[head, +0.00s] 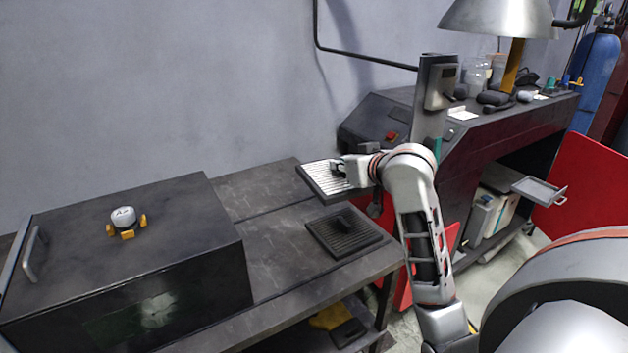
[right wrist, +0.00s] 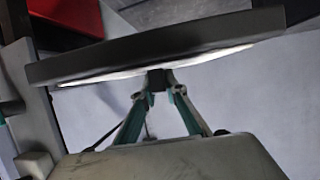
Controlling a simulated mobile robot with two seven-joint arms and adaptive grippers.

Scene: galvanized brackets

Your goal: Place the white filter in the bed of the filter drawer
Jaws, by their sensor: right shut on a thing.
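The white filter (head: 318,179), a flat pleated panel with a dark frame, is held up above the back right of the table. My right gripper (head: 339,166) is shut on it near its right side and covers part of its face. In the right wrist view the filter (right wrist: 140,47) is seen nearly edge-on, with the fingertips (right wrist: 158,80) closed on a small dark tab. A grey tray-like drawer with a handle (head: 538,190), apparently the filter drawer, sticks out of the dark machine at right. It looks empty and is apart from the filter. My left gripper is not in view.
A dark filter (head: 340,233) lies on the table (head: 262,190). A black box (head: 130,245) with a white and yellow knob fills the table's left. The dark machine (head: 395,112) has an upright post. Red panels (head: 590,190) stand beside the drawer.

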